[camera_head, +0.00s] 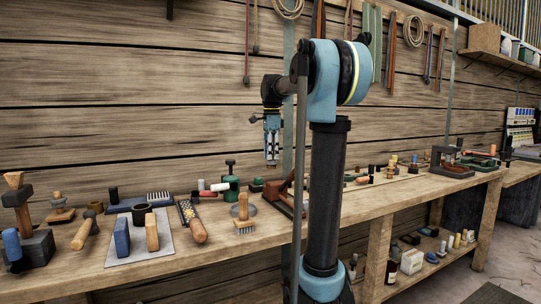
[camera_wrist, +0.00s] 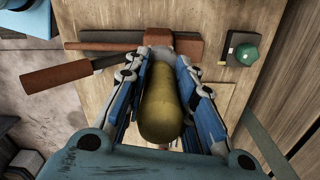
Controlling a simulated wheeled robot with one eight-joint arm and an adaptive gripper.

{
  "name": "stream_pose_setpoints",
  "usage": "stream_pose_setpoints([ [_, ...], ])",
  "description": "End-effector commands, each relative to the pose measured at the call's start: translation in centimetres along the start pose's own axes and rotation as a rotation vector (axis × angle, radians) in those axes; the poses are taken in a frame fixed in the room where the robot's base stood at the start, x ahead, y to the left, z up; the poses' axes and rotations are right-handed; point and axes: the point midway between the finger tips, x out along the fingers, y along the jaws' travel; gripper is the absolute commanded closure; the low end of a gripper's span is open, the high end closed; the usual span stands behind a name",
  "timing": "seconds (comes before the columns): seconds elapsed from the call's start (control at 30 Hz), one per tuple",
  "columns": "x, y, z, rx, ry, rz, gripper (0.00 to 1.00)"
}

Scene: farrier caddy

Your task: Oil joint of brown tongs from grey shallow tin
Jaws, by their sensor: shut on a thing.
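My gripper (camera_head: 271,163) hangs pointing down above the bench, left of my column. In the wrist view its two blue fingers (camera_wrist: 162,62) are shut on an olive, rounded handle (camera_wrist: 166,112). A pale, blurred tip shows at the handle's far end. Below it a reddish-brown, tool-like piece (camera_wrist: 180,46) lies on the bench, with a dark strip and brown grip (camera_wrist: 68,75) beside it. I cannot tell whether these are the brown tongs. A grey round, flat thing (camera_head: 232,211) on the bench may be the shallow tin; a wooden-handled brush (camera_head: 243,208) stands in front of it.
The bench (camera_head: 75,278) is crowded with tools. A grey mat (camera_head: 140,252) holds blue and tan blocks. A dark green bottle-like thing (camera_head: 231,187) stands behind the brush. A green knob on a block (camera_wrist: 247,54) lies right of the fingers. The plank wall (camera_head: 120,110) rises behind.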

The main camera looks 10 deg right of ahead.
Motion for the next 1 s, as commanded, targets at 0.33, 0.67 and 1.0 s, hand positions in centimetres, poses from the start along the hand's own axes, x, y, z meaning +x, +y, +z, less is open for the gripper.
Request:
stream_pose_setpoints([
  [0.33, 2.3, 0.0, -0.1, 0.002, 0.000, 0.000, 1.00],
  [0.67, 4.5, 0.0, -0.1, 0.001, 0.000, 0.000, 1.00],
  [1.0, 5.0, 0.1, 0.0, 0.000, 0.000, -0.001, 1.00],
])
